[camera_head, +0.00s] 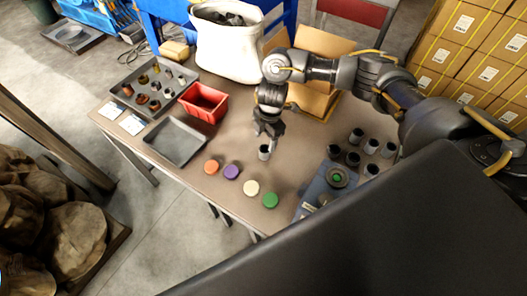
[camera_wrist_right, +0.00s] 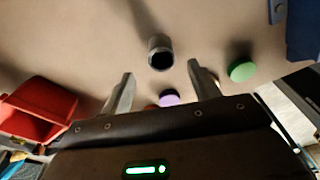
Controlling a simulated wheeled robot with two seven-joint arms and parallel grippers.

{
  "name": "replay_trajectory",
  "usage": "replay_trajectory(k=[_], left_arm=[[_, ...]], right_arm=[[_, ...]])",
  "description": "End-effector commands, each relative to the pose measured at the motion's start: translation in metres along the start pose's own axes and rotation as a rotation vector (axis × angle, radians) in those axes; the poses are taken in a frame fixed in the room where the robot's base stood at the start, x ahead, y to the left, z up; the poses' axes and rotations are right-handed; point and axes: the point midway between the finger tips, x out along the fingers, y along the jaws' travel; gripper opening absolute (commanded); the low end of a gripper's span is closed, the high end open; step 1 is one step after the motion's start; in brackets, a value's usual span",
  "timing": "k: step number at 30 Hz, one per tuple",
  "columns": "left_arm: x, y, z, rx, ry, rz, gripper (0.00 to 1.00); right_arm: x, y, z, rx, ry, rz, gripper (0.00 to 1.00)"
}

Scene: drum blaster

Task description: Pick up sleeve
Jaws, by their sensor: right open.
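A grey metal sleeve (camera_head: 264,153) stands upright on the brown table, apart from the other sleeves. My right gripper (camera_head: 268,130) is just above it, pointing down. In the right wrist view the same sleeve (camera_wrist_right: 160,54) shows its dark open end, ahead of and roughly between the two spread fingers of the right gripper (camera_wrist_right: 162,78). The fingers are open and nothing is between them. Several similar sleeves (camera_head: 371,146) stand in a group at the table's right. My left gripper is not in view.
Orange, purple, cream and green discs (camera_head: 270,200) lie in front of the sleeve. A blue fixture (camera_head: 316,190) is at right. A red bin (camera_head: 204,101), an empty grey tray (camera_head: 175,141) and a parts tray (camera_head: 127,91) are at left. A cardboard box (camera_head: 312,100) stands behind.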

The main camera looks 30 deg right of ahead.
Motion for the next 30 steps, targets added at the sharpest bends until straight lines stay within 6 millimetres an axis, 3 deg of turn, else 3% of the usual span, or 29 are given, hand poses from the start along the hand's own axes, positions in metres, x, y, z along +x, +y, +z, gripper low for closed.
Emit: replay_trajectory(k=[9,19,28,30], left_arm=[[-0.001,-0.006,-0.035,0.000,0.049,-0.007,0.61],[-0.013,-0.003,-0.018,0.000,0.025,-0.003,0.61],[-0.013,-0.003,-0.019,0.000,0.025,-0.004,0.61],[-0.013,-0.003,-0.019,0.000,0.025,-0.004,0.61]], right_arm=[[0.014,0.000,-0.001,-0.001,0.000,0.000,0.61],[0.057,-0.002,0.001,-0.002,-0.001,-0.001,0.61],[0.063,-0.002,0.001,-0.002,-0.001,0.002,0.61],[0.063,-0.002,0.001,-0.002,-0.001,0.001,0.53]])
